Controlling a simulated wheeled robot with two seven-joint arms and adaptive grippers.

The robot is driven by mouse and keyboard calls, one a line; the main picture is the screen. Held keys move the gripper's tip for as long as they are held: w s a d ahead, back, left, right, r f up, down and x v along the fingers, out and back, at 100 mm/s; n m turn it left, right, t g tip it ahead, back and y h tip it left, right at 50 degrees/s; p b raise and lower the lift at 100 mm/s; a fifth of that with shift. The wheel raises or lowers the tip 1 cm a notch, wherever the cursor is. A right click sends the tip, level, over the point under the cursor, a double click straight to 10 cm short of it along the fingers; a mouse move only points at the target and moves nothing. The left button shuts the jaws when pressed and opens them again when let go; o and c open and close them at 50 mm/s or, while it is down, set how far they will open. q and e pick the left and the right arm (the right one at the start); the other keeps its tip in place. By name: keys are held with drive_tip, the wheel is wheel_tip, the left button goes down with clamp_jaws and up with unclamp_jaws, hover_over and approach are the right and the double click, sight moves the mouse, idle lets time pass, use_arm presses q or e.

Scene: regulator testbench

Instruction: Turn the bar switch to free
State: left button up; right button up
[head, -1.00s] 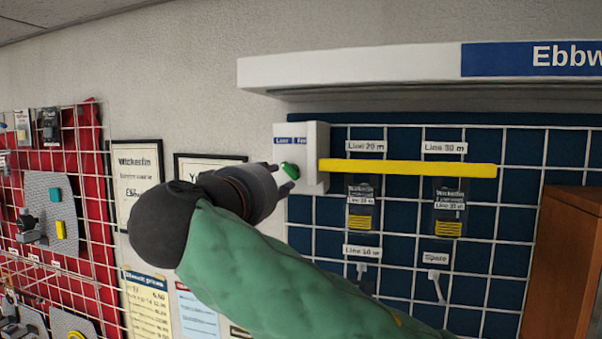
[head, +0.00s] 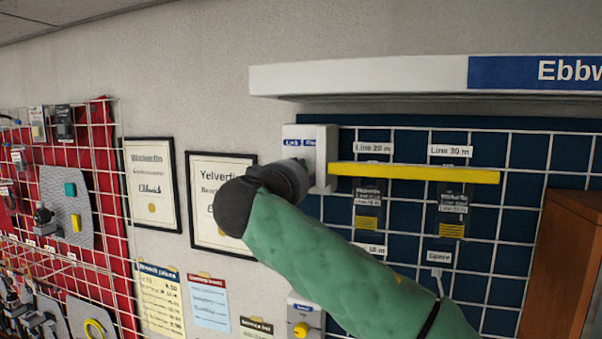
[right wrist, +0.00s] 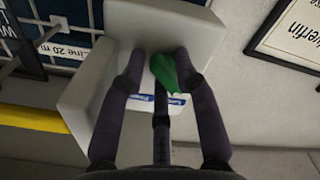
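The bar switch is a pale box on the wall, seen in the head view (head: 322,145) and the right wrist view (right wrist: 88,95). Blue labels, apparently Lock and Free, sit on its face. Its green knob (right wrist: 164,72) shows only in the right wrist view; my gripper hides it in the head view. My right gripper (right wrist: 159,62) is at the box with its fingers on both sides of the knob. A gap shows at one finger, while the other overlaps or touches the knob; contact is unclear. My left gripper is out of view.
A yellow bar (head: 415,173) runs level rightward from the box, in front of a blue grid panel (head: 480,290). A white canopy (head: 360,80) overhangs above. Framed notices (head: 152,185) hang to the left. A wooden cabinet (head: 565,270) stands at right.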

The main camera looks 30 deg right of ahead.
drive_tip(key=shift+s+a, duration=0.1)
drive_tip(key=shift+a, duration=0.05)
clamp_jaws()
drive_tip(key=shift+w+a+f+m+b, duration=0.1)
drive_tip(key=shift+w+m+b, duration=0.05)
drive_tip(key=shift+m+b, duration=2.35)
drive_tip(key=shift+w+a+f+m+b, duration=0.1)
drive_tip(key=shift+m+b, duration=1.35)
drive_tip(key=shift+m, duration=1.9)
drive_tip(key=shift+w+a+f+m+b, duration=0.1)
drive_tip(key=shift+w+m+b, duration=0.05)
drive_tip(key=shift+m+b, duration=2.35)
drive_tip(key=shift+m+p, duration=0.5)
drive_tip(key=shift+m, duration=0.25)
